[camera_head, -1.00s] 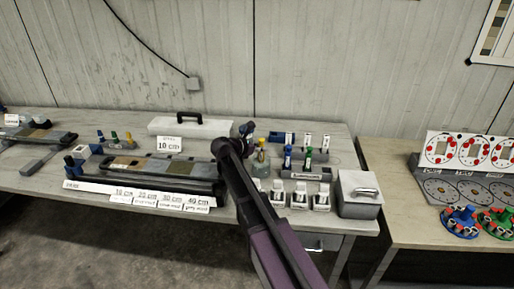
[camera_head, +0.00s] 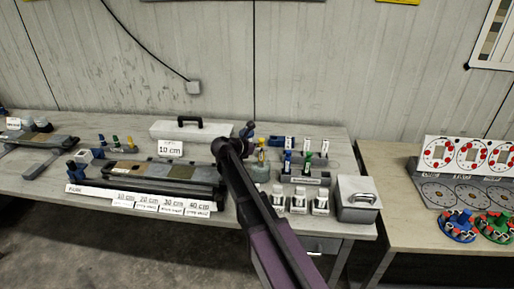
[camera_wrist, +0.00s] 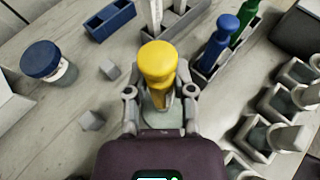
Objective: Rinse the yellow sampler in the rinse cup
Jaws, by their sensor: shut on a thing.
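The yellow sampler (camera_wrist: 157,62) stands upright between the fingers of my gripper (camera_wrist: 160,94) in the wrist view. The fingers are shut on it below its yellow cap. In the head view the yellow sampler (camera_head: 262,155) shows just right of my arm's end. A grey-green cup (camera_head: 260,174) is directly below it. The sampler's lower end is hidden, so I cannot tell whether it is inside the cup or above it.
A rack (camera_head: 305,179) holding a blue sampler (camera_wrist: 222,36) and a green sampler (camera_wrist: 245,15) stands close on the right. Several grey-white holders (camera_head: 299,204) and a lidded metal box (camera_head: 357,199) are nearby. A blue-lidded jar (camera_wrist: 42,60) stands left of my gripper.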

